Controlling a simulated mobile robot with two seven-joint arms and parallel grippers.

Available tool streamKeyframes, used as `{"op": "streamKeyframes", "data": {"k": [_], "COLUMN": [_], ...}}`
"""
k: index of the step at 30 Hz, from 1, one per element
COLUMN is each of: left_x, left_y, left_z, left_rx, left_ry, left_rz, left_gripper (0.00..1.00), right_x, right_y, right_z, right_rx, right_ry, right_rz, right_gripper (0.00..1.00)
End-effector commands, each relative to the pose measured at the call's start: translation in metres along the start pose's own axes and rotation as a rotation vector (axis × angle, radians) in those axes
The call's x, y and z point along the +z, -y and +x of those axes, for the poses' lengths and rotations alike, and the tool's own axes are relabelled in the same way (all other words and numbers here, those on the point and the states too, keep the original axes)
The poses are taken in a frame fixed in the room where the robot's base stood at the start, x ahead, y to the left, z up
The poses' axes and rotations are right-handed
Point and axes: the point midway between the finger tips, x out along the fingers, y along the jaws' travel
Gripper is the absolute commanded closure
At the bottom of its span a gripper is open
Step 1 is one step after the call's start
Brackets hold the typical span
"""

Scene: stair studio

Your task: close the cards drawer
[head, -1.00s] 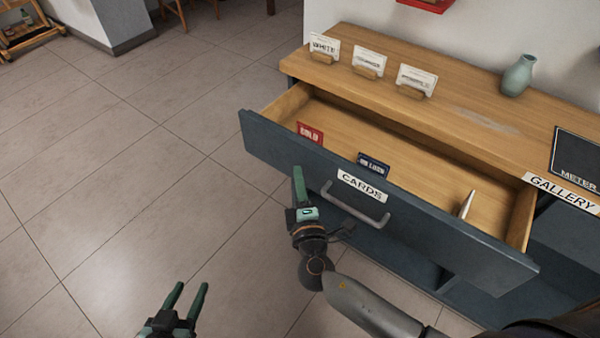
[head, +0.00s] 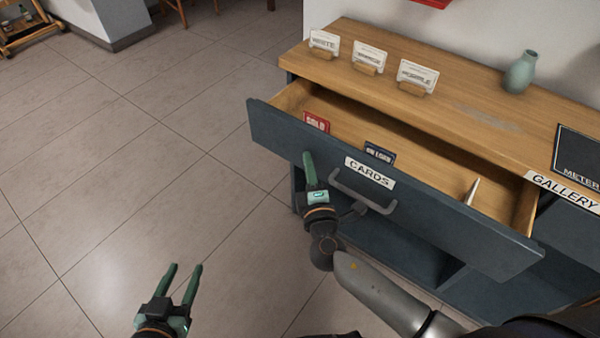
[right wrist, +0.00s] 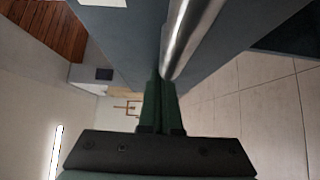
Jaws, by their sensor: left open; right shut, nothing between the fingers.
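The cards drawer (head: 430,220) is pulled partly out of the cabinet, with a dark blue-grey front, a CARDS label (head: 370,172) and a metal bar handle (head: 360,192). Inside it are a red SOLD card (head: 317,122), a blue ON LOAN card (head: 379,153) and a thin white item (head: 471,191). My right gripper (head: 309,160) is shut and empty, its fingers at the drawer front just left of the handle. In the right wrist view its fingers (right wrist: 160,95) are together beside the handle bar (right wrist: 190,38); contact is unclear. My left gripper (head: 183,272) is open and empty over the floor.
The wooden cabinet top (head: 450,75) bears several small cards in wooden holders and a green vase (head: 520,72). A METER board (head: 578,150) and a GALLERY label (head: 563,192) are at the right. The tiled floor (head: 120,180) at left is clear.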

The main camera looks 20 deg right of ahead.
Motion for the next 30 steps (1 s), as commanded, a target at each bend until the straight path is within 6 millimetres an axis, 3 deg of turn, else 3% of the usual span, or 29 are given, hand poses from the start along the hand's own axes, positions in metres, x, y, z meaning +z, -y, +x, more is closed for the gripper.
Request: {"op": "streamKeyframes", "data": {"k": [8, 12, 18, 24, 30], "left_x": [-0.072, -0.113, -0.156, -0.179, -0.186], "left_y": [0.008, 0.008, 0.004, 0.001, 0.000], "left_z": [-0.005, -0.017, -0.040, -0.056, -0.061], "left_rx": [-0.017, -0.022, -0.022, -0.021, -0.020], "left_ry": [-0.290, -0.455, -0.648, -0.757, -0.790], "left_rz": [0.088, 0.136, 0.195, 0.228, 0.238], "left_gripper": [0.50, 0.50, 0.50, 0.50, 0.50], "right_x": [0.051, 0.073, 0.097, 0.109, 0.113], "right_y": [0.001, 0.001, 0.000, 0.000, -0.001], "right_z": [0.050, 0.072, 0.095, 0.108, 0.112], "right_rx": [0.006, 0.005, 0.004, 0.002, 0.002], "right_ry": [0.007, 0.006, 0.005, 0.004, 0.005], "right_rz": [-0.004, -0.002, -0.001, 0.000, -0.001], "right_gripper": [1.00, 1.00, 1.00, 1.00, 1.00]}}
